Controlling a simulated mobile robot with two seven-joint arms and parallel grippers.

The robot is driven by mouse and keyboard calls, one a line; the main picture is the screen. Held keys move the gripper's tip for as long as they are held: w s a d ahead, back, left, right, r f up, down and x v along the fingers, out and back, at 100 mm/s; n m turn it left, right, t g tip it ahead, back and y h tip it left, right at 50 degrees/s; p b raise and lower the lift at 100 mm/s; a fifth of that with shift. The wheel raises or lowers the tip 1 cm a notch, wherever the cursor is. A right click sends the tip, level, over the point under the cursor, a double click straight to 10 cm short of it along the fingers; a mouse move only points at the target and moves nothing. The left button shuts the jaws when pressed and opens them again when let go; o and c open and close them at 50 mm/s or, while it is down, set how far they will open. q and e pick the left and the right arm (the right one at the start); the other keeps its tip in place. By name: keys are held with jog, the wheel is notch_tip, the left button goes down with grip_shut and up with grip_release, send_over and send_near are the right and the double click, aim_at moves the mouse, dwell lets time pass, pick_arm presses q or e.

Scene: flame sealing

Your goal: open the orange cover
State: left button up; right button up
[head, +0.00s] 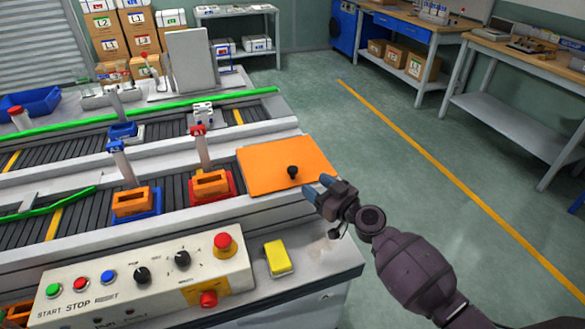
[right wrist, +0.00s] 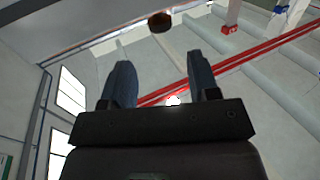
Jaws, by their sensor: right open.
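The orange cover (head: 262,178) is a flat square plate lying closed on the right end of the machine in the head view. A black knob (head: 292,171) stands on it near its front right part. My right gripper (head: 318,187) is beside the cover's right front edge, its blue-grey fingers pointing left toward the knob. The fingers are apart with nothing between them, as the right wrist view (right wrist: 161,68) also shows. A dark round thing (right wrist: 160,21) beyond the fingertips there looks like the knob. My left gripper is not in view.
A control panel (head: 140,280) with buttons and a yellow block (head: 277,258) are in front of the cover. Orange blocks in a blue holder (head: 137,203) and a red holder (head: 212,186) stand left of it. The floor to the right is open.

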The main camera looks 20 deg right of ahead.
aim_at(293, 168)
jog(key=x, duration=0.9)
jog(key=shift+w+a, duration=0.15)
jog(key=shift+w, duration=0.1)
jog(key=shift+r, duration=0.1)
grip_shut()
